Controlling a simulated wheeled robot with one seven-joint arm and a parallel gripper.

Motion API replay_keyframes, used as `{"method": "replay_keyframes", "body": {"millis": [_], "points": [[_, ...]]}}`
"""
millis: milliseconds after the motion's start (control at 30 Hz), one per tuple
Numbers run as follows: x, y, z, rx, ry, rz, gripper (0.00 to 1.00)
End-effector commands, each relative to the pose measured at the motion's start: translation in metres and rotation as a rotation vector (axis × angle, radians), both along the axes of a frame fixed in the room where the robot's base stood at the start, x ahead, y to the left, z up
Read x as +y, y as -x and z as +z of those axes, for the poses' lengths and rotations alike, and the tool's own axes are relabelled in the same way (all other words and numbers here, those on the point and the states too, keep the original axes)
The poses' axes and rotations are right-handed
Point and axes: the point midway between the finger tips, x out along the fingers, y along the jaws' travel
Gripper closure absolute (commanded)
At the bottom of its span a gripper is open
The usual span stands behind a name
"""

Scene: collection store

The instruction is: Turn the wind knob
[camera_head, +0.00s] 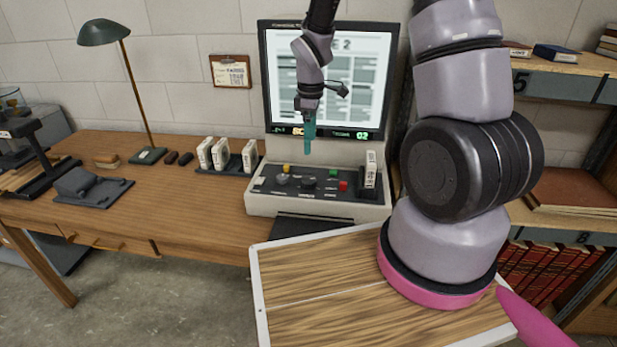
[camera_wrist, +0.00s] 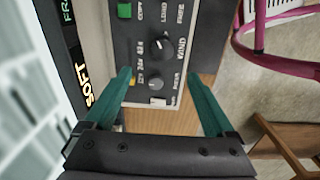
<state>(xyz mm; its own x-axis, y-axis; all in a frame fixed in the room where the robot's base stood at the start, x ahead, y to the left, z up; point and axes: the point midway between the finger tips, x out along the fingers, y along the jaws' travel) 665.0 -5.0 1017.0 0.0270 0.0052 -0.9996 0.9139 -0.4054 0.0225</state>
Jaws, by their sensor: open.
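The wind knob (camera_wrist: 162,47) is a round black knob with a white mark on the dark control panel. It has the label WIND beside it in the wrist view, and it also shows mid-panel in the head view (camera_head: 309,182). My gripper (camera_wrist: 159,76) has its two teal fingers spread apart with nothing between them. In the head view my gripper (camera_head: 308,150) hangs above the panel, in front of the screen, apart from the knob. In the wrist view the knob lies a little beyond the fingertips, and a smaller knob (camera_wrist: 155,83) lies between them.
The panel also has a yellow button (camera_head: 286,168), a green button (camera_head: 333,173) and a red button (camera_head: 343,186). The lit screen (camera_head: 350,80) stands behind. White boxes (camera_head: 249,156) stand left on the wooden desk (camera_head: 200,225). A lamp (camera_head: 104,33) stands farther left.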

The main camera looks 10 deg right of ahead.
Motion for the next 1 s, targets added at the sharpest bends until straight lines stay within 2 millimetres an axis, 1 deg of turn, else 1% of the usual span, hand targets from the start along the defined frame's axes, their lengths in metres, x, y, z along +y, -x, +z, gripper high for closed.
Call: {"method": "replay_keyframes", "body": {"millis": [33, 267, 367, 600, 700, 833, 1000], "points": [[0.002, 0.0, -0.01, 0.013, 0.003, 0.028, 0.11], [0.004, 0.0, -0.032, 0.029, 0.008, 0.082, 0.11], [0.005, 0.0, -0.046, 0.03, 0.007, 0.082, 0.11], [0.004, 0.0, -0.093, 0.031, 0.008, 0.079, 0.11], [0.004, 0.001, -0.109, 0.03, 0.008, 0.079, 0.11], [0.004, 0.0, -0.123, 0.027, 0.007, 0.078, 0.11], [0.004, -0.001, -0.131, 0.026, 0.008, 0.078, 0.11]]}}
